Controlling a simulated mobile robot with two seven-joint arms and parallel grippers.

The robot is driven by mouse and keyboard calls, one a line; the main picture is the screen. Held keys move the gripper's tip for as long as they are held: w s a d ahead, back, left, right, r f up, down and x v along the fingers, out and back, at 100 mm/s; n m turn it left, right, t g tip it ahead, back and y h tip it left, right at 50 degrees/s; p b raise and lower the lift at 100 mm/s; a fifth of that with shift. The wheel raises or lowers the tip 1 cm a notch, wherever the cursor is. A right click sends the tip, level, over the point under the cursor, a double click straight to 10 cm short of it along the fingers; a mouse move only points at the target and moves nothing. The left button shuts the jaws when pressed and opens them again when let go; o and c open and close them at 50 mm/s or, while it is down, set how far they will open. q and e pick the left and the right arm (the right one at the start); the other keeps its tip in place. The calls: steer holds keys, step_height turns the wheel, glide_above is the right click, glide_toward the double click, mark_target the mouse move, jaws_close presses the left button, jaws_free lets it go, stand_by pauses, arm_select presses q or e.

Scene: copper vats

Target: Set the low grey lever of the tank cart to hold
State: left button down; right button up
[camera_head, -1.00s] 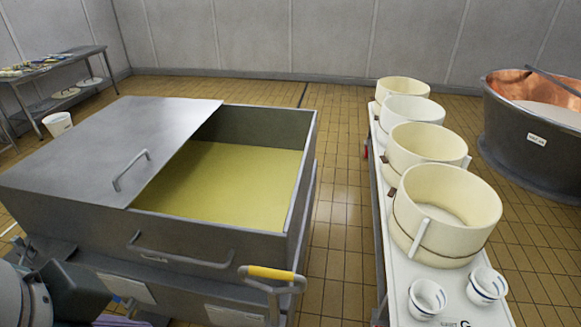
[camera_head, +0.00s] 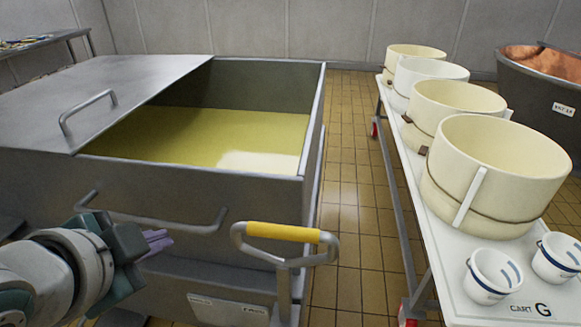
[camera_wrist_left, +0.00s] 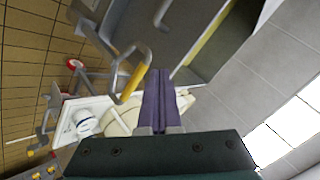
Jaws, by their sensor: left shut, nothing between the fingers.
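The tank cart is a grey metal tank (camera_head: 250,195) holding yellow liquid, with a lid half over it on the left. A yellow-gripped handle (camera_head: 285,232) stands at its front right corner, and it also shows in the wrist view (camera_wrist_left: 134,82). A grey bar handle (camera_head: 150,222) runs along its front. I cannot make out the low grey lever in either view. My left gripper (camera_head: 158,241) is shut and empty in front of the tank, left of the yellow handle. Its purple fingers (camera_wrist_left: 158,98) are together in the wrist view. My right gripper is not in view.
To the right, a white-topped cart (camera_head: 428,225) carries several cream tubs and two small white cups (camera_head: 494,275). A tiled aisle (camera_head: 352,200) lies between the carts. A copper-lined vat (camera_head: 550,100) stands at the far right, and a table (camera_head: 45,40) at the back left.

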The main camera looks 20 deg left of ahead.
arm_select(q)
steer(key=w+f+m+t+b, duration=0.2)
steer(key=f+m+b, duration=0.3)
steer(key=f+b, duration=1.6)
steer(key=w+d+f+m+t+h+b, duration=0.1)
steer(key=f+m+t+b, duration=0.2)
steer(key=f+b, duration=1.8)
steer(key=w+d+f+m+t+b, duration=0.1)
steer(key=f+m+b, duration=0.5)
steer(key=f+b, duration=1.5)
step_height(320, 180, down, 3)
steer(key=shift+w+d+m+t+b, duration=0.3)
steer(key=shift+w+t, duration=0.55)
steer(key=shift+t, duration=0.25)
steer(key=w+a+b, duration=0.1)
steer(key=w+b, duration=0.4)
steer(key=w, duration=0.5)
steer(key=shift+s+a+r+p, duration=0.2)
steer(key=shift+s+a, duration=0.1)
steer(key=shift+a, duration=0.3)
steer(key=shift+s+a+r+p, duration=0.15)
steer(key=shift+s+a, duration=0.1)
steer(key=shift+a, duration=0.3)
steer(key=shift+s+a+r+p, duration=0.1)
steer(key=shift+s+a+r, duration=0.15)
steer(key=shift+a, duration=0.35)
